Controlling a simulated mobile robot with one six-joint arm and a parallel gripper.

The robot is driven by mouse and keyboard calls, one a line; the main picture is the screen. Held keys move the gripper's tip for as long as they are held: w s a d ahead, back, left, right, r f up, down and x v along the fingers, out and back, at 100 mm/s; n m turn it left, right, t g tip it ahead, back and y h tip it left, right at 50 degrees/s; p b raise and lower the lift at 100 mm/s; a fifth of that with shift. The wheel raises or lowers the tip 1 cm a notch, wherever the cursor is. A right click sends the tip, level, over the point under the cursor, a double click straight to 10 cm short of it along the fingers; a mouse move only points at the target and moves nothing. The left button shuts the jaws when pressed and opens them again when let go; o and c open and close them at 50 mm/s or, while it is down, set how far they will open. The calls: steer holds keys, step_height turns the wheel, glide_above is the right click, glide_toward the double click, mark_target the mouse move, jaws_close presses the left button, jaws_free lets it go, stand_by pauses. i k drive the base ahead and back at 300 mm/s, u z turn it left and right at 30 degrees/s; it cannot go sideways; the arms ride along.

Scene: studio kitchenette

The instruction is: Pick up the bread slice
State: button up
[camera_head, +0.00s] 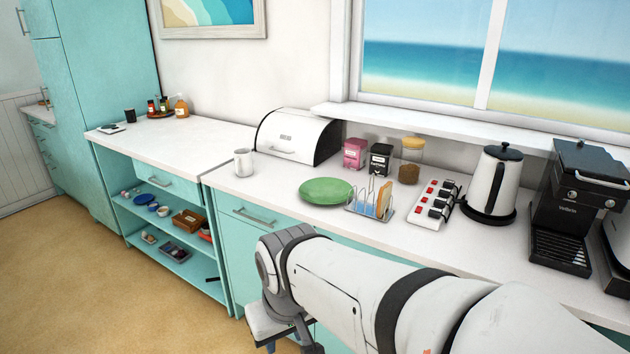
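A tan bread slice (385,197) stands upright in a metal wire toast rack (359,208) on the white counter, at the rack's right end. Thin wires cross in front of part of it. My arm reaches across the lower right of the picture and bends downward in front of the counter, below and left of the rack. My gripper's fingers do not show. The arm is apart from the bread slice and the rack.
A green plate (326,191) lies left of the rack, with a white mug (243,162) farther left. A power strip (433,205) and a kettle (493,183) stand to the right. Pink (355,153) and black (380,159) tins and a jar (410,163) stand behind.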

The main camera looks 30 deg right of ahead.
mark_target(385, 193)
steer(key=z, duration=0.65)
steer(key=i, duration=0.95)
steer(key=z, duration=0.75)
steer(key=k, duration=0.8)
steer(key=z, duration=0.15)
steer(key=i, duration=0.85)
steer(key=u, duration=0.15)
